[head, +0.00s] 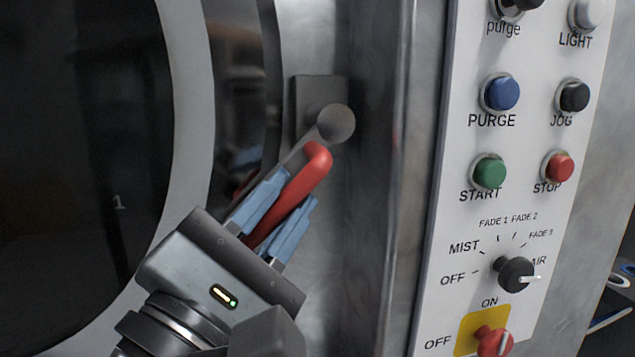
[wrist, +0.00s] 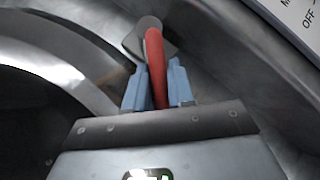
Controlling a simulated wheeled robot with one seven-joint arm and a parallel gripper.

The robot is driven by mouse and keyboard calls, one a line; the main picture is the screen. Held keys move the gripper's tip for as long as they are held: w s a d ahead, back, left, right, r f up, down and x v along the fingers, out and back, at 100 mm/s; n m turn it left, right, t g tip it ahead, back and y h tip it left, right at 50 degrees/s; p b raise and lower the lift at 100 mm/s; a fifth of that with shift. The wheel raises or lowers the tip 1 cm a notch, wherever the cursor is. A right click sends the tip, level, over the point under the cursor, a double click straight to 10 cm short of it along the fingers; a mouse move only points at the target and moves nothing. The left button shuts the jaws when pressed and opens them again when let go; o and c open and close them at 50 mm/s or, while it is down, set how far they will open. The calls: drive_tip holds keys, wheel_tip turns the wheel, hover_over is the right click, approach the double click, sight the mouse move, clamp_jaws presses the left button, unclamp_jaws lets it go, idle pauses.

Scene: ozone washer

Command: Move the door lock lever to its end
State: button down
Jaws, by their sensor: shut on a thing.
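The door lock lever has a red handle (head: 308,174) that slants down and to the left from a round metal pivot (head: 336,123) on a grey mounting block. My gripper (head: 278,208) is shut on the red handle, with one blue finger on each side of it. In the wrist view the red handle (wrist: 156,62) rises between the blue fingers of my gripper (wrist: 157,85) to the metal pivot at the top. The handle's lower end is hidden between the fingers and by the gripper body.
The round door (head: 190,130) with its dark window is on the left. A vertical metal edge (head: 385,180) stands right of the lever. Beyond it is a white control panel (head: 450,200) with buttons, a black selector knob (head: 515,273) and a red switch (head: 494,341).

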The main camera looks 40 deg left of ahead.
drive_tip(key=w+d+f+n+y+b, duration=0.1)
drive_tip(key=w+d+n+y+b, duration=0.1)
drive_tip(key=n+y, duration=0.4)
drive_tip(key=w+d+f+n+g+y+b, duration=0.1)
drive_tip(key=w+d+n+y+b, duration=0.1)
drive_tip(key=n+y, duration=0.4)
drive_tip(key=shift+w+f+n+y, duration=0.3)
drive_tip(key=shift+w+f+n, duration=0.15)
drive_tip(key=shift+n, duration=1.25)
drive_tip(key=shift+d+r, duration=0.15)
drive_tip(key=c, duration=1.1)
unclamp_jaws()
drive_tip(key=shift+b+v, duration=2)
drive_tip(key=shift+v, duration=1.85)
